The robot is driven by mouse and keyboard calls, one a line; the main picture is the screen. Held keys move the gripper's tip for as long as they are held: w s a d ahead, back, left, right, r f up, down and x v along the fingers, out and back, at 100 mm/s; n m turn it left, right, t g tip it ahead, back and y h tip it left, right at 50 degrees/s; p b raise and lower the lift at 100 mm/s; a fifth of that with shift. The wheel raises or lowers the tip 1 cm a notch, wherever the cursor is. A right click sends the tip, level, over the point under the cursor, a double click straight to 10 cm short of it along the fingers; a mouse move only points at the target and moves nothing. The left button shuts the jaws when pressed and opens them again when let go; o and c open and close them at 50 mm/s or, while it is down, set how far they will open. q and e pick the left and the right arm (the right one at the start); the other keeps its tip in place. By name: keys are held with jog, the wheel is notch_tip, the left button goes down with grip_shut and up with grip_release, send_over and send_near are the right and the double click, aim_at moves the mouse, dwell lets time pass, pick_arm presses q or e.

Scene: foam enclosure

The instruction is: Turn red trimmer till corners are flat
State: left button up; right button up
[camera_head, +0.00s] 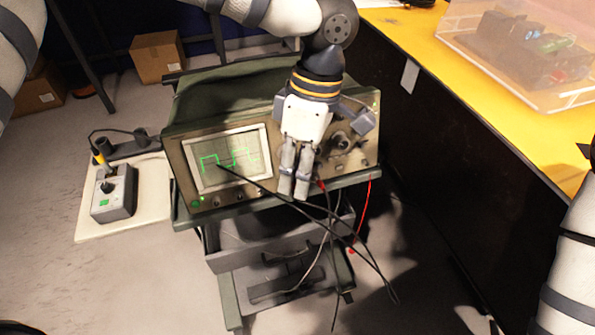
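The oscilloscope (187,187) stands on a cart, its screen (235,158) showing a green square-wave trace. The corners are too small to judge. My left gripper (292,198) points down in front of the front panel, right of the screen. Its fingers are close together; whether something is between them is unclear. A thin black lead (335,228) runs from in front of the screen past the fingertips to the lower right. A small red part (321,185) shows just right of the fingers; I cannot tell whether it is the trimmer. My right gripper is not visible.
A grey knob box (114,194) with a yellow plug sits on a pale board (148,210) at left. Leads hang before the cart (228,290). A yellow bench (420,38) with a clear bin (520,85) stands at right. A cardboard box (158,58) is behind.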

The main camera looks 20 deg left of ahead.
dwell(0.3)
pick_arm(q)
jog(key=v, duration=0.8)
